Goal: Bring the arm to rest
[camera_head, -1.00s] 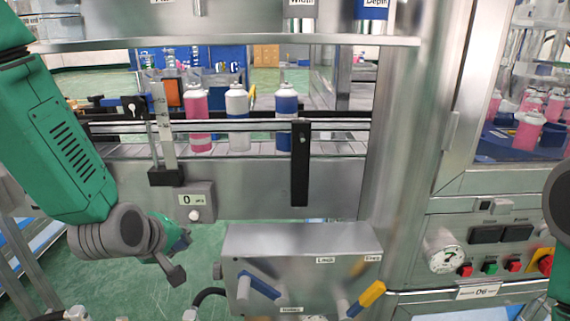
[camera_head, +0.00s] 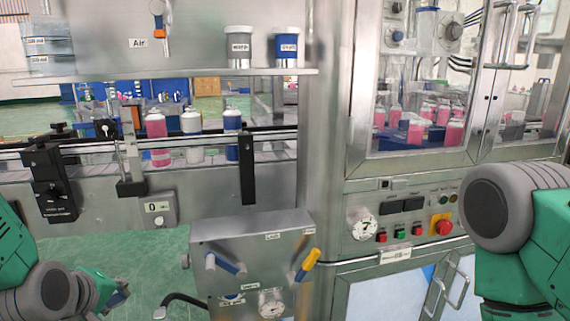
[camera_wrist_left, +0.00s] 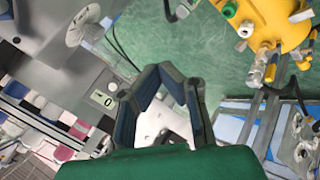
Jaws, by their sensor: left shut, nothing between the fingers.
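My left arm, green with grey joints, shows at the lower left of the head view. Its gripper (camera_head: 118,291) hangs there, small and partly hidden, left of the grey control box (camera_head: 250,235). In the left wrist view my left gripper's fingers (camera_wrist_left: 160,70) bend in toward each other and their tips meet, with nothing held. A green floor lies beyond them. Part of my right arm (camera_head: 510,220) shows at the right edge of the head view; its gripper is out of view.
A conveyor (camera_head: 100,185) carries pink, white and blue cans behind a rail. The control box has blue and yellow levers. A glass-doored cabinet (camera_head: 400,175) with pink cans stands to the right, above a button panel. In the wrist view a yellow machine part (camera_wrist_left: 265,25) is at upper right.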

